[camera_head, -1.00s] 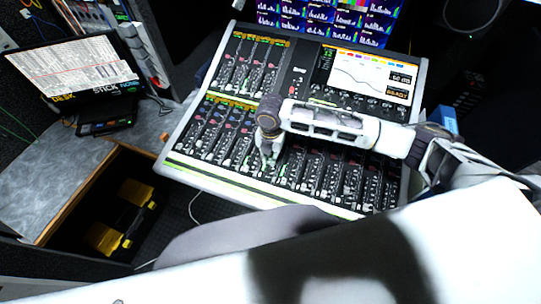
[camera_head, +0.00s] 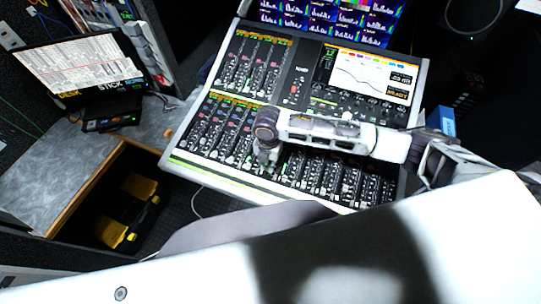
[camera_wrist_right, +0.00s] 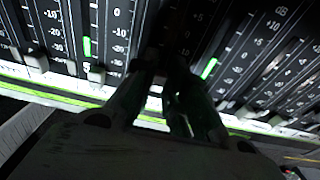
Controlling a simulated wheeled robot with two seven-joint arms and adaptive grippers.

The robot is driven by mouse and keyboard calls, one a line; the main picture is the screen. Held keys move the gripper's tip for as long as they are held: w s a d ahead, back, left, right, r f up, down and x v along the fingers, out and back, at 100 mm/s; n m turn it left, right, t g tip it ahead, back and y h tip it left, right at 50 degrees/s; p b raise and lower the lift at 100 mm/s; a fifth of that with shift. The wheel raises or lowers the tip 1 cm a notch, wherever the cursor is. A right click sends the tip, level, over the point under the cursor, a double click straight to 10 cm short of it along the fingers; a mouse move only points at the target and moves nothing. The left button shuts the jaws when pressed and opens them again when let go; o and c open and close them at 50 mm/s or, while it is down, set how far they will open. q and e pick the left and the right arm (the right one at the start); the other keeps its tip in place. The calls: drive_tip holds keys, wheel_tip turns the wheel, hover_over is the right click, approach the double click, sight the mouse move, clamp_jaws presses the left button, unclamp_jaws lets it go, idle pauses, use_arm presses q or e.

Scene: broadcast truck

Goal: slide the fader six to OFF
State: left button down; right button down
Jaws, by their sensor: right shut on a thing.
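The mixing console (camera_head: 325,208) lies below me, with a lower row of faders along its front. My right gripper (camera_head: 267,168) reaches down onto this row, left of its middle. In the right wrist view, the right gripper (camera_wrist_right: 165,78) is shut between two fader scales, low on the track near the front edge. The fader cap between its fingers is dark and mostly hidden, and I cannot read its number. A neighbouring fader cap (camera_wrist_right: 97,73) sits low on its track, just left of the fingers. My left gripper is not in view.
The console's built-in screen (camera_head: 370,75) is behind my right arm. A second fader bank (camera_head: 250,65) is at the back left. A laptop-like display (camera_head: 80,75) stands on the grey desk (camera_head: 70,165). Yellow-and-black items (camera_head: 130,210) lie in an open space below.

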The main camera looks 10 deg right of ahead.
sight(266, 173)
drive_tip(key=shift+s+a+p, duration=0.55)
drive_tip(key=shift+s, duration=0.35)
drive_tip(key=shift+s+a+f, duration=0.1)
drive_tip(key=shift+f, duration=0.1)
drive_tip(key=c, duration=1.4)
unclamp_jaws()
drive_tip(key=shift+c, duration=0.2)
drive_tip(key=shift+r, duration=0.15)
wheel_tip(266, 173, up, 12)
drive_tip(key=shift+s+a+f, duration=0.1)
drive_tip(key=shift+f, duration=0.1)
